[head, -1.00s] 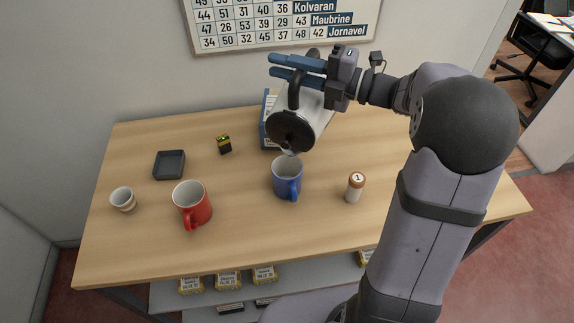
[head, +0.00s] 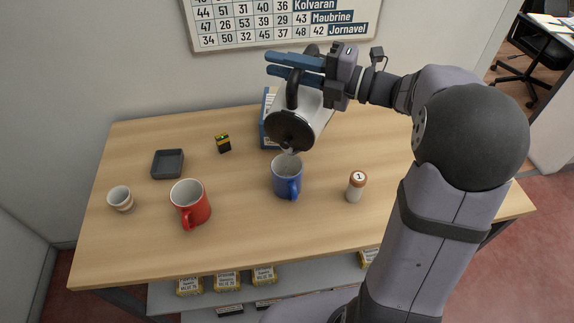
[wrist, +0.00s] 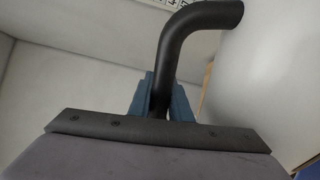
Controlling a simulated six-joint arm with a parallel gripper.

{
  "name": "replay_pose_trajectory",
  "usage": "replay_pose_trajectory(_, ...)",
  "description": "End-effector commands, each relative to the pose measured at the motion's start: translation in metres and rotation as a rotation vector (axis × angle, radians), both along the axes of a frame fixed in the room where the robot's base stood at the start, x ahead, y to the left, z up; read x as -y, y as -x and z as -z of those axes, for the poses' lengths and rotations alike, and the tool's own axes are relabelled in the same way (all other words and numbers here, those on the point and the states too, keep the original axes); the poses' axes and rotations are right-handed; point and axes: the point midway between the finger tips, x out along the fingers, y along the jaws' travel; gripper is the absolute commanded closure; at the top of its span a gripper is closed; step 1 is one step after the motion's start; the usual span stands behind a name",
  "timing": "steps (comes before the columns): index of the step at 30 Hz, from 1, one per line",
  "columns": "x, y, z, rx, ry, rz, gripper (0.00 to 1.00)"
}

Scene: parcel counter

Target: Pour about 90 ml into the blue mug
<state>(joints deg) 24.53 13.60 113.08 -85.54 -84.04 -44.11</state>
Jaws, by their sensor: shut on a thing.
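The blue mug (head: 287,178) stands upright on the table, below the kettle in the head view. A white kettle (head: 318,106) with a black lid and black handle is held tilted, its spout end just above the mug's mouth. My gripper (head: 292,68) is shut on the kettle's handle, its blue fingers on either side of it. In the wrist view the black handle (wrist: 175,60) rises between the blue fingers, with the pale kettle body (wrist: 265,75) at the right. I cannot make out a stream of liquid or the level inside the mug.
A red mug (head: 190,203), a small cup (head: 120,198) and a dark tray (head: 167,164) stand at the left. A small black-and-yellow item (head: 223,143) lies behind. A shaker marked 1 (head: 356,186) stands right of the blue mug. A blue box (head: 268,120) is behind the kettle.

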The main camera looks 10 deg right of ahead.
Motion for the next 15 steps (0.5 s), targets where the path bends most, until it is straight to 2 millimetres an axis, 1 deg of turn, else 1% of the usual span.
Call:
replay_pose_trajectory(1,0.000,0.000,-0.004,0.010,0.001,-0.001,1.00)
replay_pose_trajectory(4,0.002,-0.003,-0.005,-0.004,-0.009,0.000,1.00)
replay_pose_trajectory(7,0.007,-0.011,-0.006,-0.040,-0.031,0.000,1.00)
replay_pose_trajectory(15,0.020,-0.032,0.004,-0.148,-0.098,-0.001,1.00)
